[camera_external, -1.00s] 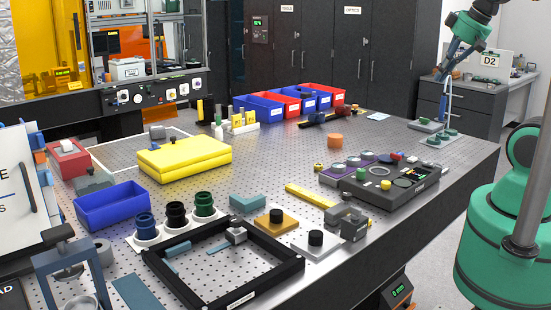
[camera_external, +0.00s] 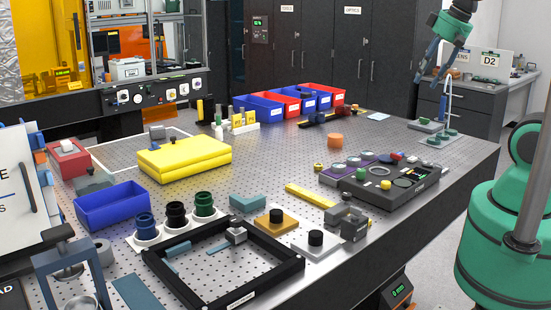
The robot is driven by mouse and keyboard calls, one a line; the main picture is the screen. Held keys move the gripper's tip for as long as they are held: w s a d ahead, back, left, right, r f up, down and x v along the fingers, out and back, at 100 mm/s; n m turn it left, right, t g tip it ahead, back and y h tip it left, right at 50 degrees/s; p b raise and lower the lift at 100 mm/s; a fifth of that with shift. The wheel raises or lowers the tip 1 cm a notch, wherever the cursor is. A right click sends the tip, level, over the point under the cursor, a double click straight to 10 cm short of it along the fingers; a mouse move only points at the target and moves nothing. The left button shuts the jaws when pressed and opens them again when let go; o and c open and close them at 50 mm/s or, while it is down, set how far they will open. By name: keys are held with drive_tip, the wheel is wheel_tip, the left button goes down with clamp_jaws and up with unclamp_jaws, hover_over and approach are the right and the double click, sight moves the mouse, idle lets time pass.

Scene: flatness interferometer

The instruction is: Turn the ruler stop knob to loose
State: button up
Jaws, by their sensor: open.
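My gripper (camera_external: 432,73) is at the upper right, raised in the air and pointing down, with its dark fingers apart and nothing seen between them. A yellow ruler-like strip (camera_external: 310,196) lies on the perforated table, and its near end reaches a grey block (camera_external: 348,221) at the table's right front edge. This block may be the ruler stop. Its knob is too small to make out, and I cannot tell whether it is tight or loose. My gripper is well apart from it, above and to the right in the picture.
A dark control box (camera_external: 390,184) with small knobs stands behind the grey block. A white plate (camera_external: 313,243) and an orange plate (camera_external: 272,223), each with a black knob, and a black frame (camera_external: 225,262) lie left of it. An orange cylinder (camera_external: 335,141) stands farther back.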

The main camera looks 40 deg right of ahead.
drive_tip(key=w+a+f+m+g+p, duration=0.1)
drive_tip(key=w+a+f+p, duration=0.15)
drive_tip(key=a, duration=0.35)
drive_tip(key=w+a+f+m+g+p, duration=0.1)
drive_tip(key=w+a+f+g, duration=0.1)
drive_tip(key=w+a+f, duration=0.3)
drive_tip(key=m+g+p, duration=0.2)
drive_tip(key=m, duration=0.1)
hover_over(347, 194)
wheel_tip(347, 194, down, 10)
drive_tip(key=r, duration=0.1)
drive_tip(key=shift+d+f, duration=0.15)
drive_tip(key=shift+f, duration=0.1)
drive_tip(key=shift+f, duration=0.1)
wheel_tip(347, 194, down, 14)
drive_tip(key=shift+r+b, duration=0.2)
drive_tip(key=shift+b, duration=0.15)
clamp_jaws()
